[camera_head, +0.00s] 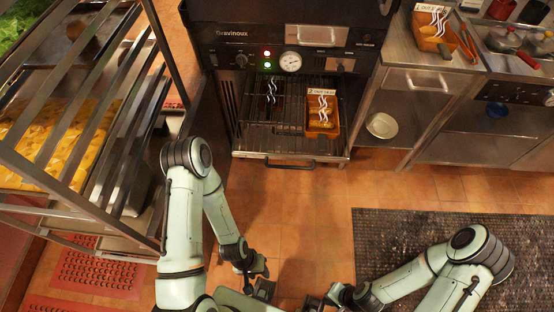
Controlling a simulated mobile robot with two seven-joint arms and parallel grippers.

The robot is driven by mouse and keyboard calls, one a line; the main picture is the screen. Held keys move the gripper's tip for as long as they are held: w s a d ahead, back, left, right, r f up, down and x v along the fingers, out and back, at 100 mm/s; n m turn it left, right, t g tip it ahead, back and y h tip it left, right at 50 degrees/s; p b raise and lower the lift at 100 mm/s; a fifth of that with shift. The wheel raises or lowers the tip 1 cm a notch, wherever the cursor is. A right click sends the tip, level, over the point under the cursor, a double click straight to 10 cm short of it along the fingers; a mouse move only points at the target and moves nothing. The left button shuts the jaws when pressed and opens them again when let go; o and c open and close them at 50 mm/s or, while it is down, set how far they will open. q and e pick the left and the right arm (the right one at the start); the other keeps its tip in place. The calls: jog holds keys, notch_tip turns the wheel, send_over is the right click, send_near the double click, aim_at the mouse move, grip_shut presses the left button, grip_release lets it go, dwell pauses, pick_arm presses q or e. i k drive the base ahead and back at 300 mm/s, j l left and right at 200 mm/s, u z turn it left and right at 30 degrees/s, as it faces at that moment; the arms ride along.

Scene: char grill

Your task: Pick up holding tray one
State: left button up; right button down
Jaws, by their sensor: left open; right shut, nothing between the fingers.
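An orange tray (441,46) with a white label that seems to begin with "1" sits on the steel counter at the upper right, with white wavy marks over it. A second orange tray (323,130), its label beginning with "2", sits on the right of the pulled-out grill rack. My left gripper (264,284) is low in the middle, open and empty, well in front of the rack. My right gripper (312,303) is just right of it at the bottom edge, shut and empty. Both are far from the two trays.
The grill (286,38) stands at the back with its rack (262,139) sticking out. A metal shelf rack (140,128) with food fills the left. A white bowl (381,125) is on the lower shelf at right. A dark mat (420,222) covers the right floor. The tiled floor before the grill is clear.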

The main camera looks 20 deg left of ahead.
aim_at(421, 15)
jog(key=i+l+u, duration=0.1)
jog(key=u, duration=0.25)
jog(key=i+l+u, duration=0.1)
jog(key=l+u, duration=0.3)
jog(key=i+l+u, duration=0.1)
jog(key=u, duration=0.25)
jog(key=l+u, duration=0.4)
jog(key=l, duration=0.7)
jog(key=l+u, duration=0.1)
jog(key=l, duration=1)
jog(key=i, duration=0.05)
